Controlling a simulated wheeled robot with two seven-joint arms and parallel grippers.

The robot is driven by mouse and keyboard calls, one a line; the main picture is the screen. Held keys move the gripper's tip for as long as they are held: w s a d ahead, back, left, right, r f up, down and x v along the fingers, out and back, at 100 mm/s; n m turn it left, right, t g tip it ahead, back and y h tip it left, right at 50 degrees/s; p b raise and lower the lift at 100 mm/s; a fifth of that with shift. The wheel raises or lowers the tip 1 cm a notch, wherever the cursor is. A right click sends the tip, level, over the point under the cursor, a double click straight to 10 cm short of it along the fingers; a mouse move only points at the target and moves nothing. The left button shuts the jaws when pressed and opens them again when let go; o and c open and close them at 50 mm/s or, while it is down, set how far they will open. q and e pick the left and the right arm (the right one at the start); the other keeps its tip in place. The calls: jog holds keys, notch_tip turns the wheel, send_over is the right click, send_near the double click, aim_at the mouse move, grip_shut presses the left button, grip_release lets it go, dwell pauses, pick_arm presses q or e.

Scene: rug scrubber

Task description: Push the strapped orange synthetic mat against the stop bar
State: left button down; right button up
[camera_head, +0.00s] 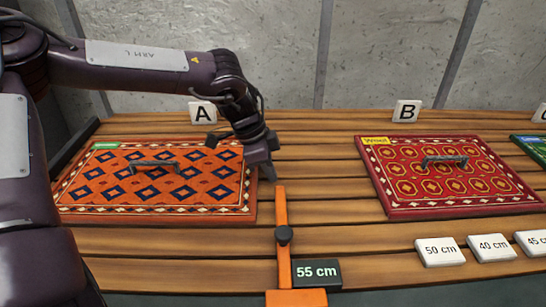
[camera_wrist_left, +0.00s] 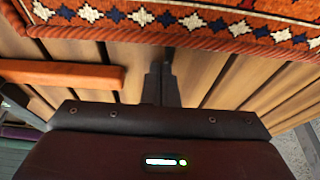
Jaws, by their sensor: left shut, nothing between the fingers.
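The orange mat (camera_head: 110,205) with dark blue diamonds and a patterned border lies flat on the slatted table at the left, by card A. A dark strap (camera_head: 155,164) arches over its middle. A dark bar (camera_head: 75,143) runs along its far left side; it looks like the stop bar, and I cannot tell whether the mat touches it. My left gripper (camera_head: 268,172) is shut and empty, pointing down just beside the mat's right edge. In the left wrist view the fingertips (camera_wrist_left: 163,72) are close to the mat's border (camera_wrist_left: 190,22), with a strip of wood between.
A red mat (camera_head: 420,200) lies to the right, by card B (camera_head: 407,111). White distance blocks (camera_head: 440,251) lie front right. Bare slats separate the mats.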

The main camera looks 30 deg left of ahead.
aim_at(248, 178)
pick_arm(q)
jog(key=shift+s+a+r, duration=0.2)
jog(key=shift+s+a, duration=0.45)
jog(key=shift+a, duration=0.3)
jog(key=shift+f, duration=0.15)
pick_arm(e)
jog(key=shift+s+d+f, duration=0.1)
jog(key=shift+s, duration=0.55)
pick_arm(q)
jog(key=s+a, duration=0.1)
jog(key=s+a+p, duration=0.1)
jog(key=a, duration=0.1)
pick_arm(e)
jog(key=shift+s+d+f, duration=0.15)
jog(key=shift+s, duration=0.25)
jog(key=shift+s+d+f, duration=0.1)
jog(key=shift+s, duration=0.25)
pick_arm(q)
jog(key=shift+f, duration=0.1)
pick_arm(e)
jog(key=shift+w, duration=0.1)
